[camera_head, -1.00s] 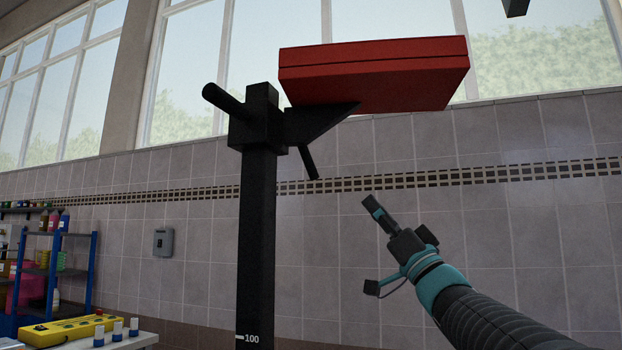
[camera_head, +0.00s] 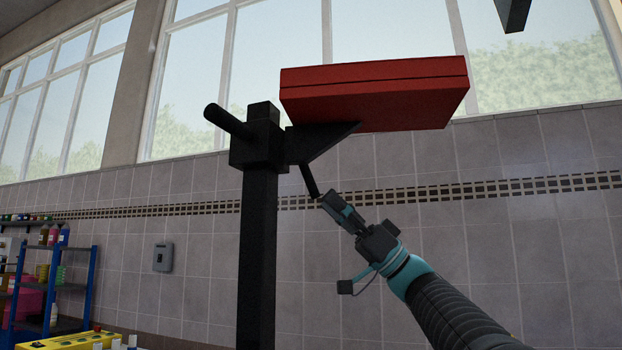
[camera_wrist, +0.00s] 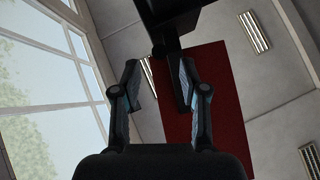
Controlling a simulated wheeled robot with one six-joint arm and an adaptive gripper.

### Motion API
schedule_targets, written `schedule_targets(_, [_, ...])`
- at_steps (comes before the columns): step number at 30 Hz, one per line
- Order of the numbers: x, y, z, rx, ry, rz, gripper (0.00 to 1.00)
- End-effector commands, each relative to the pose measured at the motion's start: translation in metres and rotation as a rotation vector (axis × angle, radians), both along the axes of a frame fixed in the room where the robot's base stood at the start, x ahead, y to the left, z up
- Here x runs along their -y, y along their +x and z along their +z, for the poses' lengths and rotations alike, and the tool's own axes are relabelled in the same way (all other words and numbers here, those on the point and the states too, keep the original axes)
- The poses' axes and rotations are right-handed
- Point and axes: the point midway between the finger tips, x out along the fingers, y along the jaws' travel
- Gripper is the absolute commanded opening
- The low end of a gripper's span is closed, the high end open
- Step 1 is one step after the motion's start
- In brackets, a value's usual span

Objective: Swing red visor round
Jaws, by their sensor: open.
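The red visor (camera_head: 375,95) is a thick red slab on a black bracket (camera_head: 318,142) at the top of a black post (camera_head: 259,220). A short black rod (camera_head: 309,181) slants down from the bracket. My gripper (camera_head: 334,201) is open, right beside the rod's lower end in the head view; I cannot tell whether they touch. In the wrist view, my open fingers (camera_wrist: 158,86) point up toward a dark part of the fixture (camera_wrist: 168,22), with the red visor (camera_wrist: 215,100) behind and right of them.
Another black bar (camera_head: 234,121) sticks out left from the post top. A dark piece (camera_head: 513,12) hangs at the upper right. A blue shelf rack (camera_head: 55,290) and a yellow box (camera_head: 75,341) stand at lower left.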

Motion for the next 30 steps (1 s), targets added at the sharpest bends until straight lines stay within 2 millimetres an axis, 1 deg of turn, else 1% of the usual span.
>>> schedule_targets(1, [-0.007,-0.001,0.009,0.002,0.0,0.002,0.43])
schedule_targets(3, [-0.016,0.0,0.018,0.003,0.0,0.003,0.43])
schedule_targets(9, [-0.035,0.001,0.036,0.001,0.0,0.001,0.43])
schedule_targets(15, [-0.044,0.001,0.044,0.0,0.0,0.0,0.43])
schedule_targets(23, [-0.045,0.001,0.044,0.0,0.0,-0.001,0.43])
schedule_targets(24, [-0.045,0.001,0.044,0.0,0.0,-0.001,0.41])
schedule_targets(26, [-0.044,0.001,0.044,0.0,0.0,-0.001,0.26])
schedule_targets(27, [-0.044,0.001,0.044,0.0,0.0,-0.001,0.16])
schedule_targets(29, [-0.044,0.001,0.044,0.0,0.0,-0.001,0.01])
schedule_targets(30, [-0.044,0.001,0.044,0.0,0.0,-0.001,0.0])
